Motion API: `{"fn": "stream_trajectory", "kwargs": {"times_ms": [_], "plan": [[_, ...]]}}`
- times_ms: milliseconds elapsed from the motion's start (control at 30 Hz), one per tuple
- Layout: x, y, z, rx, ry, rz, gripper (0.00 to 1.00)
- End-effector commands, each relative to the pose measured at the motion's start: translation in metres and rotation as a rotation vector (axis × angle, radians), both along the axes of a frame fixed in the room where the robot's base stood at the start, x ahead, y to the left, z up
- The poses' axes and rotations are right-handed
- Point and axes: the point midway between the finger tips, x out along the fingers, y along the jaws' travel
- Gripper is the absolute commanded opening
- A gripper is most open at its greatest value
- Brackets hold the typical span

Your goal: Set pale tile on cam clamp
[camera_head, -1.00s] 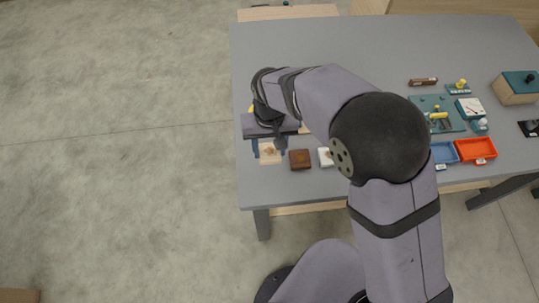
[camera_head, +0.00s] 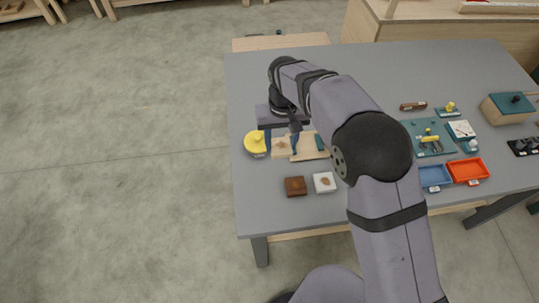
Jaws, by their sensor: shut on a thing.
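My gripper (camera_head: 281,146) is shut on the pale tile (camera_head: 281,149), a light wood-coloured piece with a small tan mark, held between its two blue fingers. It is over the left part of the table, beside a pale board (camera_head: 307,149) with a teal piece on it. The arm partly hides this area, and I cannot tell whether the tile touches the board or table. A teal plate with a yellow-handled fixture (camera_head: 431,139) stands to the right. I cannot tell for certain which fixture is the cam clamp.
A yellow round knobbed thing (camera_head: 255,144) is just left of my gripper. A brown tile (camera_head: 295,187) and a white tile (camera_head: 324,182) lie in front. Blue (camera_head: 434,178) and orange (camera_head: 468,171) trays and a teal-topped box (camera_head: 508,107) are at right.

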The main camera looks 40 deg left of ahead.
Motion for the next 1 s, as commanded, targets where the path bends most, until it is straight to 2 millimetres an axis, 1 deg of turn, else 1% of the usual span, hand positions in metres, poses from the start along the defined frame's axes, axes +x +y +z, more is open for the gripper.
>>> {"fn": "stream_trajectory", "kwargs": {"times_ms": [33,200,300,400,500,600,867,1000], "plan": [[0.017,-0.001,0.001,-0.001,0.001,-0.006,0.21],[0.062,-0.007,-0.006,-0.001,0.001,-0.004,0.21],[0.082,-0.012,-0.01,-0.001,0.001,-0.003,0.21],[0.097,-0.017,-0.013,-0.001,0.001,-0.002,0.21],[0.106,-0.021,-0.015,0.0,0.0,-0.002,0.21],[0.111,-0.023,-0.017,-0.001,0.001,0.0,0.21],[0.112,-0.023,-0.02,0.0,0.0,0.001,0.21],[0.112,-0.023,-0.025,0.0,0.0,0.001,0.21]]}}
